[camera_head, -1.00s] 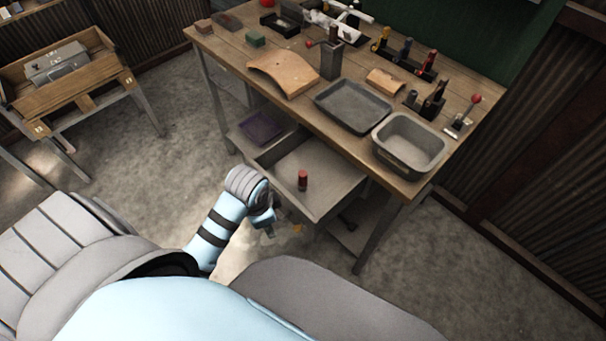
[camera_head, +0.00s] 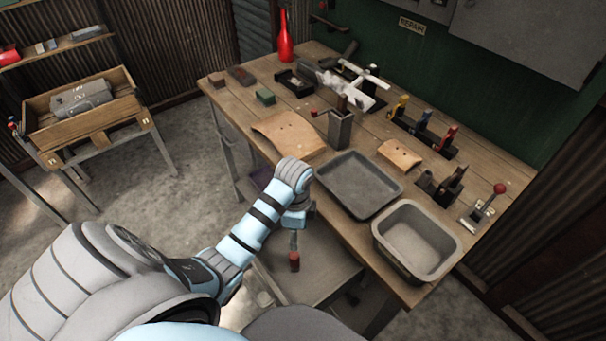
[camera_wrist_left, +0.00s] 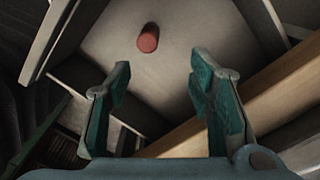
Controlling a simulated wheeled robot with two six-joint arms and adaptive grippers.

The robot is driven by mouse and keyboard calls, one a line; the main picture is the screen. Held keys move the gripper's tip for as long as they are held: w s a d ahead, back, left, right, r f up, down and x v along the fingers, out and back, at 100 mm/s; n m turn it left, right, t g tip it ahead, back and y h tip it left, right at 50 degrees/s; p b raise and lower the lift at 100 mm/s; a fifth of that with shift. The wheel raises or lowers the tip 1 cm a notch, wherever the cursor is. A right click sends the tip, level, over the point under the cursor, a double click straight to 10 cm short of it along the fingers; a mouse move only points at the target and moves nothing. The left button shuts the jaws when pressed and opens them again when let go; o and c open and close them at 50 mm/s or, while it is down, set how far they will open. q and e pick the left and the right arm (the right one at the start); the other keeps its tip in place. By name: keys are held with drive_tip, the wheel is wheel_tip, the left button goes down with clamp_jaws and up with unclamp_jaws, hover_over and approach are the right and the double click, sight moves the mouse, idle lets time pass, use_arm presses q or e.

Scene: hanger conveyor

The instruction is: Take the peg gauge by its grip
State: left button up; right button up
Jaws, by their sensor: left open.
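The peg gauge with its red grip (camera_head: 294,261) stands in the open drawer (camera_head: 325,268) under the workbench. In the left wrist view the red grip (camera_wrist_left: 148,38) shows beyond the fingertips, slightly left of the middle between them. My left gripper (camera_head: 293,240) is over the drawer, and in the head view its fingers end just above the red grip. The wrist view shows its fingers (camera_wrist_left: 162,82) spread apart with nothing between them. The lower part of the gauge is hard to make out. My right gripper is out of view.
The workbench (camera_head: 345,232) edge is close beside my left arm. On it are a grey tray (camera_head: 358,185), a deeper grey bin (camera_head: 415,242), a leather piece (camera_head: 288,134) and a tool rack (camera_head: 425,135). A wooden crate (camera_head: 85,125) stands at the left.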

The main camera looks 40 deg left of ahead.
sight(294, 255)
use_arm(q)
drive_tip(key=f, duration=0.2)
drive_tip(key=s+f+b, duration=0.1)
drive_tip(key=f, duration=0.1)
drive_tip(key=s+f, duration=0.1)
drive_tip(key=f, duration=0.4)
drive_tip(key=f+b, duration=0.1)
drive_tip(key=f, duration=0.2)
drive_tip(key=shift+w+d+f+b, duration=0.15)
drive_tip(key=shift+d+f+b, duration=0.05)
drive_tip(key=shift+f+b, duration=0.1)
drive_tip(key=shift+r, duration=0.1)
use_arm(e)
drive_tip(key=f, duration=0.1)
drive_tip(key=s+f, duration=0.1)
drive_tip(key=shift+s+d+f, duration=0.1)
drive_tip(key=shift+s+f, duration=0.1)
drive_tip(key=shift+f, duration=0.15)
use_arm(q)
drive_tip(key=shift+c, duration=1.2)
clamp_jaws()
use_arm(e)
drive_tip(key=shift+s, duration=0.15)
